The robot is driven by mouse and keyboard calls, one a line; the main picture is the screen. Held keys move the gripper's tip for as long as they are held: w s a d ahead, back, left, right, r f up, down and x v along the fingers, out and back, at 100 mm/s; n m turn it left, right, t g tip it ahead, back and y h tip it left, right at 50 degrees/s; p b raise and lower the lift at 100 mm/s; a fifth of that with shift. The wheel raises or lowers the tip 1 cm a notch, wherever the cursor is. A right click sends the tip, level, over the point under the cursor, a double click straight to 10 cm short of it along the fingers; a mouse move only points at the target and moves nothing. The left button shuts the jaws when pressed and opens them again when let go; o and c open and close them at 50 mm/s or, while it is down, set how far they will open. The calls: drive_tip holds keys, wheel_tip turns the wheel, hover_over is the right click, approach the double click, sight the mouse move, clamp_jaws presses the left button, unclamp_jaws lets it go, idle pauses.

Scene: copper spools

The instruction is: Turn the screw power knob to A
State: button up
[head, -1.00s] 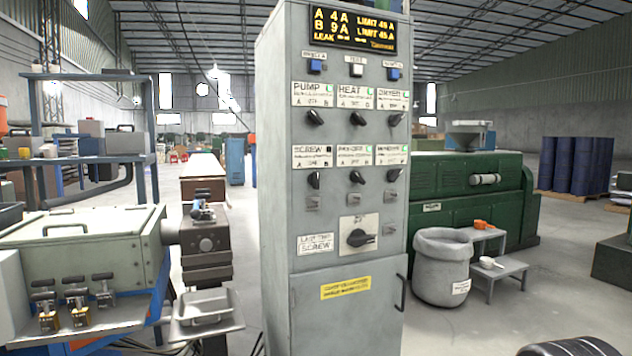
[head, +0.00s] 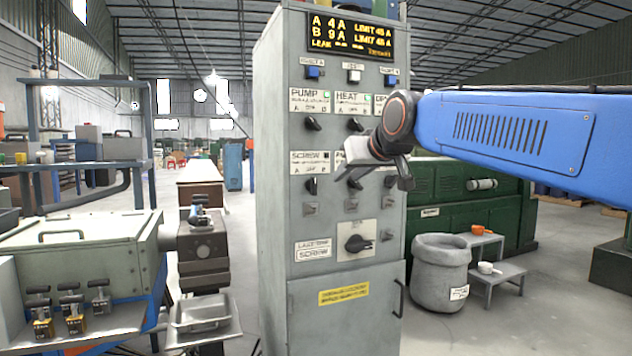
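The grey control cabinet (head: 275,225) stands upright in the middle. Its screw power knob (head: 311,186) is a black knob under the label plate reading SCREW (head: 311,162), at the left of the lower knob row. Its pointer looks close to upright, but the exact setting is too small to tell. My gripper (head: 398,172) is in front of the cabinet's right part, to the right of the screw knob and apart from it. It covers part of the lower row's middle and right labels and knobs.
A PUMP knob (head: 312,124) and a HEAT knob (head: 355,125) sit above. A large black rotary switch (head: 358,244) is lower down. A display (head: 350,33) tops the cabinet. A grey bin (head: 440,280) stands at right, a machine with a tray (head: 205,320) at left.

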wheel_tip(320, 180, up, 3)
drive_tip(key=w+a, duration=0.2)
approach(315, 180)
drive_tip(key=shift+t, duration=0.3)
drive_tip(key=x, duration=0.9)
drive_tip(key=shift+f, duration=0.3)
clamp_jaws()
